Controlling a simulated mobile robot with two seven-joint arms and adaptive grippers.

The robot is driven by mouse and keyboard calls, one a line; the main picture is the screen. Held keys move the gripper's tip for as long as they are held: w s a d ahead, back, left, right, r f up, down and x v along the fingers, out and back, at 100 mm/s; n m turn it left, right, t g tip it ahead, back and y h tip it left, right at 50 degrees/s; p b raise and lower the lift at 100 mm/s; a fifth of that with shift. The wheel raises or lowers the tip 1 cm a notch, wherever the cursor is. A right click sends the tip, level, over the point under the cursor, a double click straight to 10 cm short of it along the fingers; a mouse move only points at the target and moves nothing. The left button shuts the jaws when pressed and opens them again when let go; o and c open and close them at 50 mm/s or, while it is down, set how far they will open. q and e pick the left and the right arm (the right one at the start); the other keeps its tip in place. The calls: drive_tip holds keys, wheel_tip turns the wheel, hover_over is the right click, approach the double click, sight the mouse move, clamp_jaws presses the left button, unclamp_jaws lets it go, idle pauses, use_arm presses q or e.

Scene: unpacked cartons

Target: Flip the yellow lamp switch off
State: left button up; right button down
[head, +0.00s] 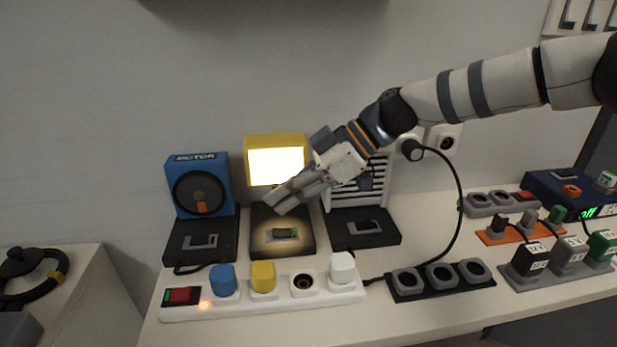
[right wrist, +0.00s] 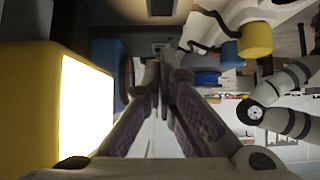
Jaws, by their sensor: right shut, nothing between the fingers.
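The yellow lamp (head: 275,143) stands at the back of the table, its panel lit. In the right wrist view the lamp (right wrist: 40,100) fills the left side, its panel bright. Its black base (head: 262,219) carries a small switch (head: 284,234) in a lit patch. My right gripper (head: 276,203) is shut and empty, in front of the lamp and above the base, apart from the switch in the picture. In the right wrist view its fingertips (right wrist: 156,72) meet below the base in the picture. The switch's exact position is hard to read. My left gripper is not in view.
The blue motor box (head: 199,181) stands left of the lamp, and a grilled unit (head: 345,190) stands right, partly behind my arm. A white power strip (head: 320,298) with blue, yellow and white plugs lies in front. A black cable loops at right.

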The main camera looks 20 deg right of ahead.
sight(280, 231)
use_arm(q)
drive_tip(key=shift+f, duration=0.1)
use_arm(e)
drive_tip(key=shift+a+f, duration=0.1)
drive_tip(key=shift+f, duration=1.75)
drive_tip(key=shift+f, duration=0.25)
drive_tip(key=shift+w+a+f+b, duration=0.15)
drive_tip(key=shift+a+f+b, duration=0.2)
drive_tip(key=shift+a, duration=0.05)
drive_tip(key=shift+d+r, duration=0.1)
drive_tip(key=shift+r, duration=0.05)
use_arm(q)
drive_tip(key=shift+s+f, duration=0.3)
use_arm(e)
drive_tip(key=shift+w+a+r, duration=0.1)
drive_tip(key=shift+w+a, duration=0.15)
drive_tip(key=shift+a, duration=0.55)
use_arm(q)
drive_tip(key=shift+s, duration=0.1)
